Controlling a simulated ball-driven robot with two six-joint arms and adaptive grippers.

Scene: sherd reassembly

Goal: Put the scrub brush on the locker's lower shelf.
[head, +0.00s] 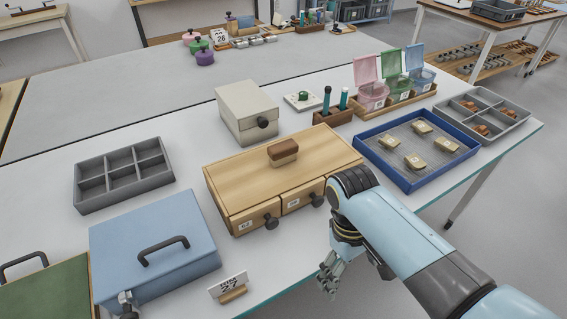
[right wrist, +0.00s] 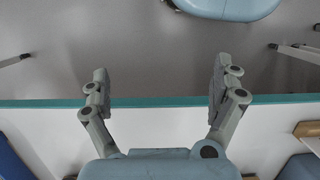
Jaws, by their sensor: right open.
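The scrub brush (head: 283,152) appears to be the brown block with a darker top lying on the wooden two-drawer box (head: 240,180). The locker seems to be the cream box (head: 245,105) with a dark knob behind it; its front looks closed and no shelf shows. My left gripper is not in view.
A blue-rimmed tray (head: 385,170) lies right of the drawer box. Bare white tabletop shows between the grey tray and the drawer box.

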